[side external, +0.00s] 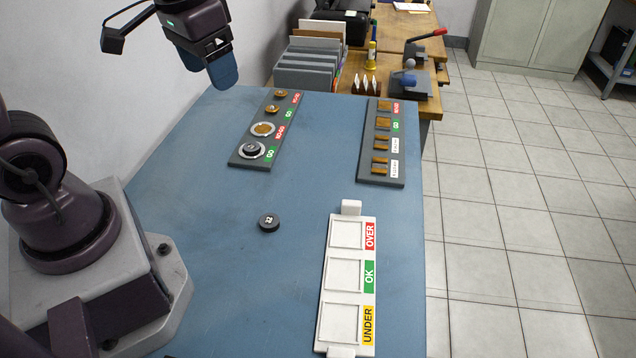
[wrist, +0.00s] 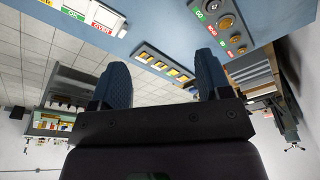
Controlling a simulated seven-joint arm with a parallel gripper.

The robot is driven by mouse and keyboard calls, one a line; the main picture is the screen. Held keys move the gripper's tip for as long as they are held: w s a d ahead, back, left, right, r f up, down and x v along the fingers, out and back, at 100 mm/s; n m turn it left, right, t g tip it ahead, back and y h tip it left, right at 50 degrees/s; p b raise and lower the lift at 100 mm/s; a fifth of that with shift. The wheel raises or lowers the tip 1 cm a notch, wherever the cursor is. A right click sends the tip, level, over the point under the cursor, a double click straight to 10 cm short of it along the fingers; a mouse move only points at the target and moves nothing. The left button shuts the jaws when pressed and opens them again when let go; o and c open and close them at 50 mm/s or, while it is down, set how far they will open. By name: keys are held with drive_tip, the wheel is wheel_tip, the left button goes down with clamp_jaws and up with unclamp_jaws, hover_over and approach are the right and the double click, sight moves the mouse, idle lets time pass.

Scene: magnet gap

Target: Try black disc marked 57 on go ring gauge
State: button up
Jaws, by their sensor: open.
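A black disc (side external: 252,149) with a small white mark sits at the go ring gauge (side external: 242,156), the pale ring by the nearest green GO label. I cannot tell if it lies in the ring's hole or on top. A second black disc (side external: 269,222) with a white number lies flat on the blue table. Both numbers are too small to read surely. My gripper (side external: 222,72) is raised over the far left of the table, beyond the gauge board and apart from both discs. In the wrist view its fingers (wrist: 162,76) are spread with nothing between them.
The gauge board (side external: 238,163) also carries a NOGO ring (side external: 263,129) and bronze-coloured gauges. A second board (side external: 372,174) stands at the right edge. A white tray (side external: 346,256) has OVER, OK and UNDER squares, all empty.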

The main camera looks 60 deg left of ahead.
drive_tip(key=s+d+r+m+t, duration=0.2)
drive_tip(key=s+d+r+t, duration=0.1)
drive_tip(key=s+d+r, duration=0.2)
drive_tip(key=shift+s+d+t, duration=0.15)
drive_tip(key=shift+s+t, duration=0.05)
drive_tip(key=shift+t, duration=0.1)
